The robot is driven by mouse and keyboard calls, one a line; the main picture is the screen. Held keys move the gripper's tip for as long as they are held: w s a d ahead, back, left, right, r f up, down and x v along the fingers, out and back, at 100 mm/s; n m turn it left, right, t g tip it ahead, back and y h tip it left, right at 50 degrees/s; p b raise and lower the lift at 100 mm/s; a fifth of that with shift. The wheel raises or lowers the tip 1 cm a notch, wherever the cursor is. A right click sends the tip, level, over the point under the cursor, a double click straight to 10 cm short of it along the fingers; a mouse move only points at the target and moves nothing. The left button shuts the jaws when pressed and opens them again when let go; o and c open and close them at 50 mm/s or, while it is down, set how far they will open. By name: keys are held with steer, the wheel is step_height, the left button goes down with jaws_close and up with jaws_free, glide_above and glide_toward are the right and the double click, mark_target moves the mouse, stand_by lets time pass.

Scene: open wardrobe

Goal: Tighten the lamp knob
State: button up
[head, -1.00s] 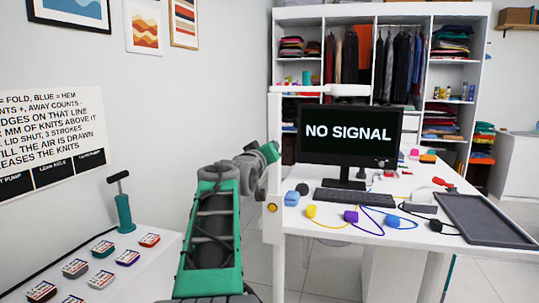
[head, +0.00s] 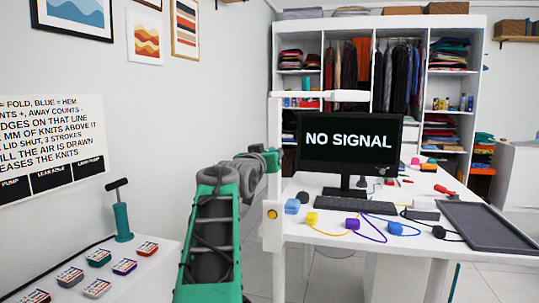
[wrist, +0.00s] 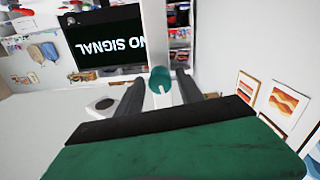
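The white lamp post (head: 274,160) stands at the desk's left front edge, with a white arm reaching right over the monitor. A yellow round piece (head: 272,214) sits low on the post. In the wrist view, the post (wrist: 154,30) runs up the picture, and a teal round piece (wrist: 161,72), seemingly the lamp knob, shows at its lower end. My gripper (wrist: 160,84) has its two dark fingers apart, one on each side of the teal piece. I cannot tell whether they touch it. In the head view, my gripper's end is hard to make out beside the post.
A monitor (head: 350,143) and keyboard (head: 355,205) stand on the white desk behind the post. Coloured blocks with cords and a dark tray (head: 487,225) lie to the right. A teal pump (head: 121,212) stands on a side table at left. An open wardrobe fills the back.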

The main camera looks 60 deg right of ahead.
steer(key=shift+o, duration=0.6)
steer(key=shift+f, duration=0.1)
steer(key=shift+c, duration=0.3)
steer(key=n, duration=0.1)
steer(key=n+p, duration=0.1)
steer(key=n, duration=0.1)
steer(key=n+p, duration=0.1)
steer(key=shift+r, duration=0.25)
steer(key=n+p, duration=0.1)
steer(key=n, duration=0.3)
steer(key=shift+n, duration=0.3)
steer(key=n+p, duration=0.2)
steer(key=n, duration=0.2)
steer(key=n+p, duration=0.1)
steer(key=n, duration=0.2)
steer(key=shift+f+n+p, duration=0.2)
steer(key=shift+n+p, duration=0.1)
steer(key=shift+n, duration=0.6)
